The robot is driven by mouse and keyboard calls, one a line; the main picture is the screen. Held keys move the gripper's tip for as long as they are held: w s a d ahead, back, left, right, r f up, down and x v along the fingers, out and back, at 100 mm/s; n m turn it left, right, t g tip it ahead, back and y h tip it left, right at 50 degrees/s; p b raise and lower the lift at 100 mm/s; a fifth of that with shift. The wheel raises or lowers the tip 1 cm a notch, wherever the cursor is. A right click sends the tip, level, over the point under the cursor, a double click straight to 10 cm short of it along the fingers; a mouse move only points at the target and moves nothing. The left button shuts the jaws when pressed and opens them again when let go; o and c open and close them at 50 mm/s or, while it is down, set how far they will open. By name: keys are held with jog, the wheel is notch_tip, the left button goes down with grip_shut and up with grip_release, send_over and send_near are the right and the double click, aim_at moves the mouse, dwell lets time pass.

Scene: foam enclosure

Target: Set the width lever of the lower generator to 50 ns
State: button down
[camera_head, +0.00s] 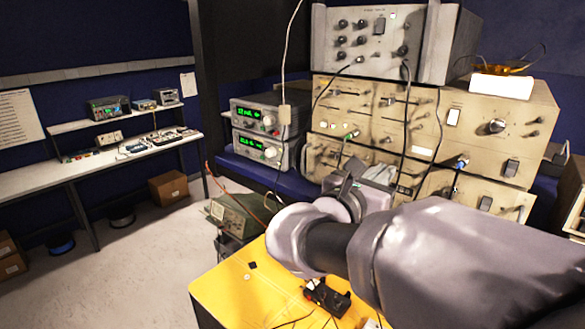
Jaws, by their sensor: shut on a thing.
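The lower generator (437,184) is a beige unit near the bottom of the instrument stack at the right. Its panel carries sliders, a lit indicator, cables and dark switches. My gripper (347,172) is at the left half of that panel, with its jaws toward it. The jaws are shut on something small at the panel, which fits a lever. The width lever itself and its scale are hidden behind my gripper and wrist, so I cannot read its setting.
The upper generator (470,122) sits directly above, with a grey instrument (420,45) on top. Cables hang down in front of the panels. Two green-display supplies (270,118) stand to the left. A yellow cart top (225,290) with a small black device lies below my arm.

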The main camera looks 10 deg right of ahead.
dwell(0.4)
jog(key=shift+w+a, duration=0.7)
jog(key=shift+w, duration=0.15)
jog(key=c, duration=1.9)
grip_release()
jog(key=o, duration=0.4)
jog(key=shift+w+a, duration=0.15)
jog(key=shift+c, duration=0.2)
jog(key=b+v, duration=0.2)
jog(key=v, duration=1.5)
jog(key=shift+s, duration=0.25)
